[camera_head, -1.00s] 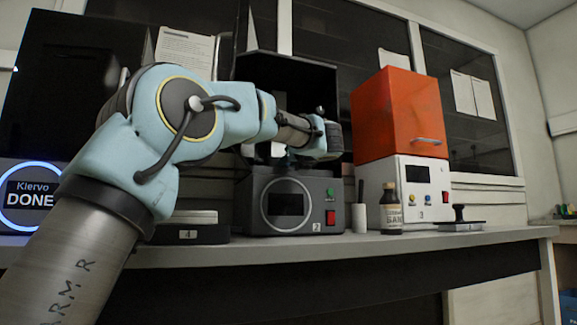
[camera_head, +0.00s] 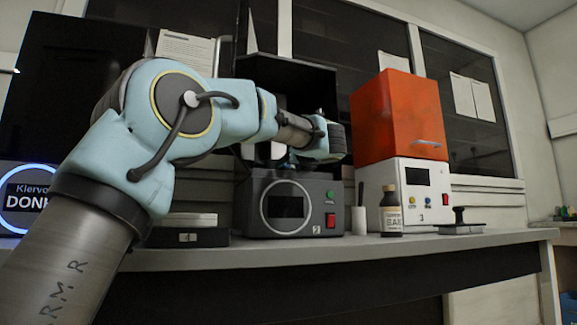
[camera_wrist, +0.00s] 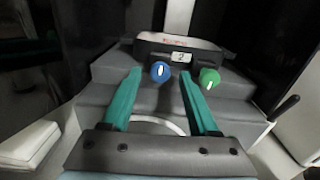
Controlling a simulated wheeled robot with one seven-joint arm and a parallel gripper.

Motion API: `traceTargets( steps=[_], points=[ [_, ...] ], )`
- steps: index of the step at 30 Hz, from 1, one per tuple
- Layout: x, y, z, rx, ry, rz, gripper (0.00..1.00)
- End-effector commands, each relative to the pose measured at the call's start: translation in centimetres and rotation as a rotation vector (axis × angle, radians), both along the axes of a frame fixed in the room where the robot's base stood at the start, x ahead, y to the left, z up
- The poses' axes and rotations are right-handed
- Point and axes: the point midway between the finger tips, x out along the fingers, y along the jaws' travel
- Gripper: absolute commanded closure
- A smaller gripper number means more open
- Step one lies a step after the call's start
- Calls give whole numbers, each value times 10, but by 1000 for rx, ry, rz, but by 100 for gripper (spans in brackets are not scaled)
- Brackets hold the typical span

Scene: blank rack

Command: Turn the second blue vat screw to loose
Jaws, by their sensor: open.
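The blue vat screw (camera_wrist: 160,71) is a round knob with a white pointer line, standing nearly upright in the picture. It sits on the front of the vat, below a small label reading 2 (camera_wrist: 179,57). My gripper (camera_wrist: 160,75) is open, with its two teal fingers on either side of the blue screw in the wrist view; I see no contact. A green knob (camera_wrist: 209,78) sits to the right, outside the right finger. In the head view, the dark machine numbered 2 (camera_head: 262,222) stands below my wrist, and the screws and most of my fingers are hidden.
The orange-topped white machine 3 (camera_head: 372,190) stands to the right. A brown bottle (camera_head: 390,222), a white cylinder (camera_head: 359,220) and a black-handled stamp (camera_head: 460,222) stand on the bench (camera_head: 420,243). A DONE display (camera_head: 25,203) glows at left.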

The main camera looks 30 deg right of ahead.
Motion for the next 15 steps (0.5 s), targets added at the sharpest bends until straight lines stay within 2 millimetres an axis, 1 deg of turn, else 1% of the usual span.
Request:
traceTargets(
  steps=[1, 9, 12, 15],
  points=[
    [-10, 1, 2, 0, -1, -3, 39],
    [-62, 7, 2, 0, -2, -3, 39],
    [-78, 9, 2, 1, -1, -4, 39],
    [-88, 11, 1, 0, -1, -1, 39]
  ],
)
